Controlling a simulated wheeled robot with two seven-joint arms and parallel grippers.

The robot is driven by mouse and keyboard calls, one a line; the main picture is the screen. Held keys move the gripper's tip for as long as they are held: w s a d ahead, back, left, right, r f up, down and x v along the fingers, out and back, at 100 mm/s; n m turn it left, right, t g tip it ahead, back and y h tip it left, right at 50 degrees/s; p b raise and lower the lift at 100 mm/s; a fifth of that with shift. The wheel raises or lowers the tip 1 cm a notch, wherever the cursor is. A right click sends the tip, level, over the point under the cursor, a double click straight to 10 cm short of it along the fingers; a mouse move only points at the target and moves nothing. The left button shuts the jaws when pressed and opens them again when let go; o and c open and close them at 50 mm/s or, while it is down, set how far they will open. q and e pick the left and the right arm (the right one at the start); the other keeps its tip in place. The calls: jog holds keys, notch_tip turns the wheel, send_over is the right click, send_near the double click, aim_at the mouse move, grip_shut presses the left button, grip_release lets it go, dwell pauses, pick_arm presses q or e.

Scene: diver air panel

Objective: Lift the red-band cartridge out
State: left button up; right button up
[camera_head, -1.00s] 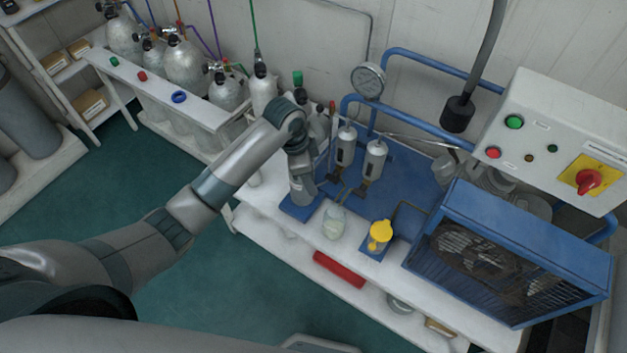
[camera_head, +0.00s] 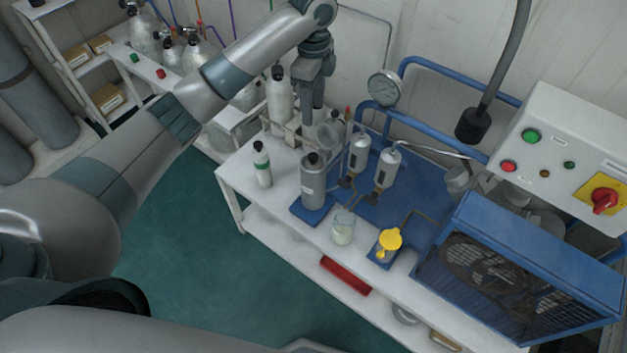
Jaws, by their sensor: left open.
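I cannot make out a red-banded cartridge. A grey cylinder (camera_head: 313,184) with a dark top stands upright on a blue base (camera_head: 312,213) near the bench's front edge. A white cartridge-like bottle (camera_head: 262,166) with a green band and dark cap stands left of it. My left gripper (camera_head: 311,138) points down, open, just above and behind the grey cylinder in the picture. I see nothing between its fingers. It partly covers the items behind it, including a clear container (camera_head: 330,133). My right gripper is out of view.
On the white bench (camera_head: 235,180) are two small canisters (camera_head: 387,168), a glass jar (camera_head: 343,227) and a yellow-topped item (camera_head: 390,239). A blue fan unit (camera_head: 520,265) and control box (camera_head: 565,150) stand right. Gas cylinders (camera_head: 279,100) line the back.

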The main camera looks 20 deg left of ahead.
pick_arm(q)
notch_tip(320, 180, down, 11)
jog(key=p, duration=0.3)
jog(key=shift+f, duration=0.55)
jog(key=shift+f+p, duration=0.15)
jog(key=shift+p, duration=0.15)
